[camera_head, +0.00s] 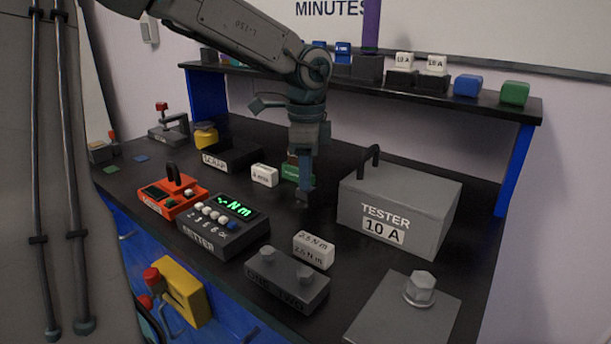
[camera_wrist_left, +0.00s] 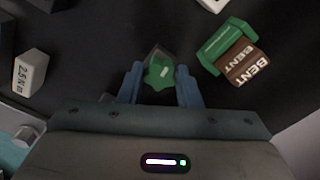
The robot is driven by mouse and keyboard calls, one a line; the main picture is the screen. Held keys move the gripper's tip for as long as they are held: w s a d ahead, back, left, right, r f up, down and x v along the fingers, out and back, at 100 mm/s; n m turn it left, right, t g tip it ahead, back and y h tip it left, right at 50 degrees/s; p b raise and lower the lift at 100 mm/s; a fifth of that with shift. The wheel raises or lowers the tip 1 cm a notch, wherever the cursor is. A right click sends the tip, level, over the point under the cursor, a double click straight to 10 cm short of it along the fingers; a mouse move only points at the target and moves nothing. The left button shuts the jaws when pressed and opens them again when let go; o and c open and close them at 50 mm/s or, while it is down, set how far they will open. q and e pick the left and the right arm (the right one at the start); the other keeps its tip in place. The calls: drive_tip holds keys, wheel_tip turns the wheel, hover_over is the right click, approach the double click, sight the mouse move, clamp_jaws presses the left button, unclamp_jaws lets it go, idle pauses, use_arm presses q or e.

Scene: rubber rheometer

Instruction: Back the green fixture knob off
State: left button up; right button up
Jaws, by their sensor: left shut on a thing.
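The green fixture knob (camera_wrist_left: 158,73) shows in the left wrist view, with a pale mark on its top and a dark piece beside it. My left gripper (camera_wrist_left: 160,88) points down with its two blue fingers on either side of the knob and is shut on it. In the head view the left gripper (camera_head: 303,196) is low over the black bench, between the white blocks and the tester; there the knob is hidden behind the fingers. My right gripper is in neither view.
A green block (camera_wrist_left: 218,38) and a brown block marked BENT (camera_wrist_left: 243,62) lie close to the gripper. The grey tester (camera_head: 405,205) stands right of it. A white block (camera_head: 314,250), a dark two-post block (camera_head: 287,281) and the setter box (camera_head: 225,238) stand nearer the front.

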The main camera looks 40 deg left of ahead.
use_arm(q)
drive_tip(key=o, duration=0.8)
drive_tip(key=shift+o, duration=0.2)
drive_tip(key=m, duration=0.4)
drive_tip(key=shift+m, duration=0.3)
drive_tip(key=m, duration=0.4)
drive_tip(key=shift+m, duration=0.3)
drive_tip(key=m, duration=0.4)
drive_tip(key=shift+m+p, duration=0.3)
drive_tip(key=shift+p, duration=0.1)
drive_tip(key=m, duration=0.4)
drive_tip(key=shift+m+p, duration=0.3)
drive_tip(key=shift+p, duration=0.1)
drive_tip(key=shift+c, duration=0.5)
